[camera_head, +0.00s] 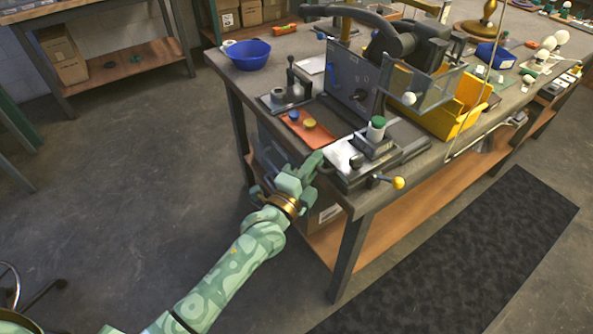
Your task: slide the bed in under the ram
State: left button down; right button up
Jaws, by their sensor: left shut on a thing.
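My right gripper is not in view.
An orange tray (310,132) with blue and yellow pieces lies left of the bed. A yellow bin (455,115) stands to the right. A yellow-knobbed lever (397,183) sticks out at the front. A blue bowl (248,54) is at the back left.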

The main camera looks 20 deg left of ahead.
aim_at(353, 154)
pick_arm(q)
jog(key=shift+w+d, duration=0.9)
jog(key=shift+w, duration=0.25)
jog(key=c, duration=1.5)
grip_release()
jog(key=shift+s+f, duration=0.1)
jog(key=shift+f, duration=0.1)
